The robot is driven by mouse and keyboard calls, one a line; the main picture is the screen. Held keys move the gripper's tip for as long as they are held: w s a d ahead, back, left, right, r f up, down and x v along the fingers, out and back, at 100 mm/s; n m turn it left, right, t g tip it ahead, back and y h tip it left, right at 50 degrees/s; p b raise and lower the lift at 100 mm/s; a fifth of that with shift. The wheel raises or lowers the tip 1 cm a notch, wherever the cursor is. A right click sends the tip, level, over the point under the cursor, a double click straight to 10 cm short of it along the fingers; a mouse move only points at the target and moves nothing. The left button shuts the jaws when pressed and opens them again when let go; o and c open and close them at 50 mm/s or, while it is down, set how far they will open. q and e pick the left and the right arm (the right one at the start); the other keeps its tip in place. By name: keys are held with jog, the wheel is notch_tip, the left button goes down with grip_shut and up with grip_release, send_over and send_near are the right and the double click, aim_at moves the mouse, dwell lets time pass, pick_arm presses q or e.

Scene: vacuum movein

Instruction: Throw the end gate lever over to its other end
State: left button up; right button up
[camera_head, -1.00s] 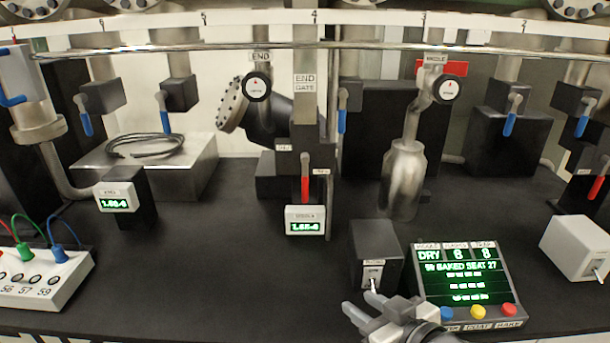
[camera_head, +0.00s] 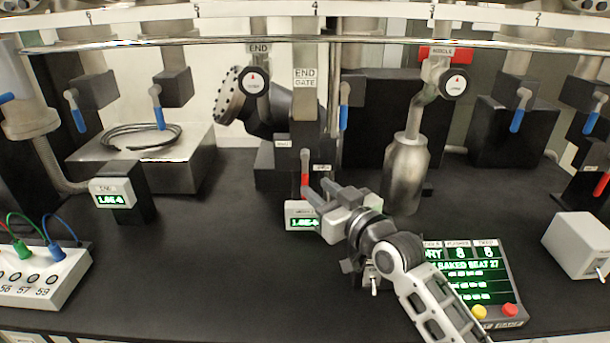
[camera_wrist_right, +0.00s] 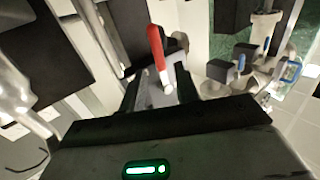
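The end gate lever (camera_head: 304,180) has a red grip and hangs down from its grey pivot on the valve under the END GATE label (camera_head: 305,78). It also shows in the right wrist view (camera_wrist_right: 157,48), with nothing gripping it. My right gripper (camera_head: 316,188) is just right of the red grip, in front of the valve. Its two fingers point toward the lever with a gap between them. I cannot tell whether a finger touches the lever. My left gripper is not in view.
A small gauge box (camera_head: 300,222) sits just below the lever, partly behind my gripper. A metal bottle (camera_head: 406,165) hangs to the right. A display console (camera_head: 475,262) stands at the front right, partly hidden by my arm. The bench left of the lever is mostly clear.

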aim_at(307, 181)
jog(key=x, duration=0.5)
jog(key=shift+w+a, duration=0.2)
jog(key=shift+w, duration=0.1)
grip_shut()
